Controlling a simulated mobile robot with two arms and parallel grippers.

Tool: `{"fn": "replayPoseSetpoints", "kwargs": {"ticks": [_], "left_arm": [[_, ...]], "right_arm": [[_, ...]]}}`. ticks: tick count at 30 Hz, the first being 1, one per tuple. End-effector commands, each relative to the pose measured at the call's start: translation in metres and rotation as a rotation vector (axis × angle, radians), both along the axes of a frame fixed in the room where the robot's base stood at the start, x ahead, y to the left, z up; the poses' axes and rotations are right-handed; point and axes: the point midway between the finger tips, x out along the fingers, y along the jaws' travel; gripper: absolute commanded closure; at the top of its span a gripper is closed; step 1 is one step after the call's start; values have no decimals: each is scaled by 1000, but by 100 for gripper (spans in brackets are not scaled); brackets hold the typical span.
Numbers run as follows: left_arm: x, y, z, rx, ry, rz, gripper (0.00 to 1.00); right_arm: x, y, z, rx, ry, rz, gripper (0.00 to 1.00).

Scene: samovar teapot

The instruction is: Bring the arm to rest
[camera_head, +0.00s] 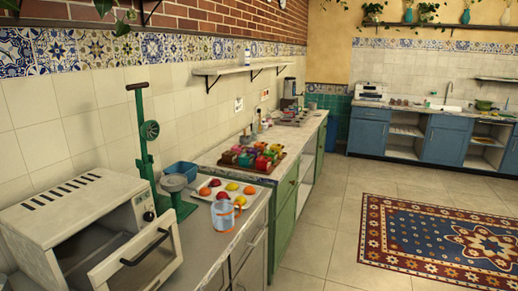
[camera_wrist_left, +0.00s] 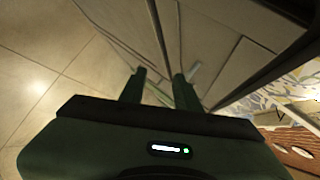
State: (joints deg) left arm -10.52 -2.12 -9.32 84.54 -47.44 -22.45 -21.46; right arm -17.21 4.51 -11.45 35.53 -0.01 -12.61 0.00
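My left gripper (camera_wrist_left: 158,75) shows in the left wrist view. Its two dark fingers are apart, with nothing visible between them. Behind the fingers are pale cabinet fronts (camera_wrist_left: 205,40) and the tiled floor (camera_wrist_left: 35,85). The fingers appear clear of the cabinet, though the exact gap cannot be told. Neither arm shows in the head view, and my right gripper is in no view.
An oven (camera_head: 85,215) with its door partly open stands on the counter at the left. Beside it are a green stand (camera_head: 145,150), a fruit tray (camera_head: 205,193) and a glass pitcher (camera_head: 223,216). The floor (camera_head: 330,220) at right is open, with a patterned rug (camera_head: 440,240).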

Motion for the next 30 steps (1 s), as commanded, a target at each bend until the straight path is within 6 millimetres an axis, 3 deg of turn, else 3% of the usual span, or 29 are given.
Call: {"fn": "replayPoseSetpoints", "kwargs": {"ticks": [1,6,8,12,15,18,22,25,30], "left_arm": [[-21,-1,-36,-55,72,14,68],[-103,-3,-139,-255,292,116,68],[-138,0,-170,-318,369,168,68],[-225,10,-232,-449,537,327,68],[-291,21,-264,-523,640,462,68],[-348,32,-284,-575,718,591,68],[-399,44,-297,-613,777,719,68],[-419,49,-301,-627,797,771,68],[-426,50,-302,-631,802,789,68]], "right_arm": [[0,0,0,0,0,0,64],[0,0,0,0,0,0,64],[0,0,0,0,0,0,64],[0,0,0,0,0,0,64],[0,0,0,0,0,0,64],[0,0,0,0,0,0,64],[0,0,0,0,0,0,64],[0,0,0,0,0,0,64],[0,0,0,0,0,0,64]]}}
